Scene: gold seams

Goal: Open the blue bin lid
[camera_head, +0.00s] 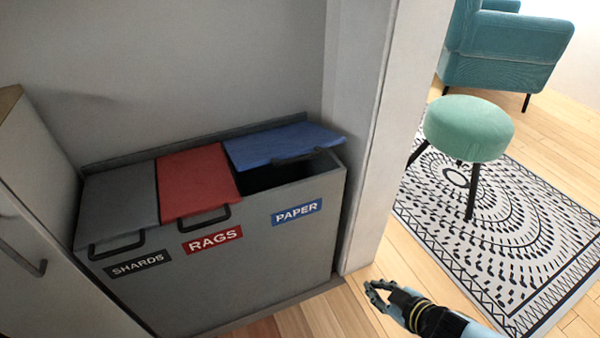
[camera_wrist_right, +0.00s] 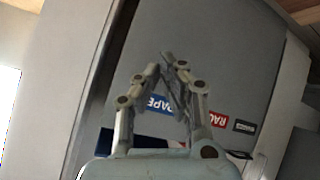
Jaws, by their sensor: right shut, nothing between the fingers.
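The blue lid (camera_head: 282,143) of the grey bin cabinet (camera_head: 255,255) is tilted up at its front, with a dark gap below it above the blue PAPER label (camera_head: 297,212). A dark handle (camera_head: 300,157) is on its front edge. My right gripper (camera_head: 372,291) is shut and empty, to the right of the cabinet and apart from the lid. In the right wrist view my gripper (camera_wrist_right: 170,62) shows its fingers together, with the PAPER label (camera_wrist_right: 158,104) partly hidden behind them. My left gripper is not in view.
The red RAGS lid (camera_head: 197,182) and grey SHARDS lid (camera_head: 118,206) lie shut. A white wall end (camera_head: 385,130) stands right of the cabinet. A green stool (camera_head: 468,128) stands on a patterned rug (camera_head: 520,235). Wooden floor (camera_head: 340,312) is clear in front.

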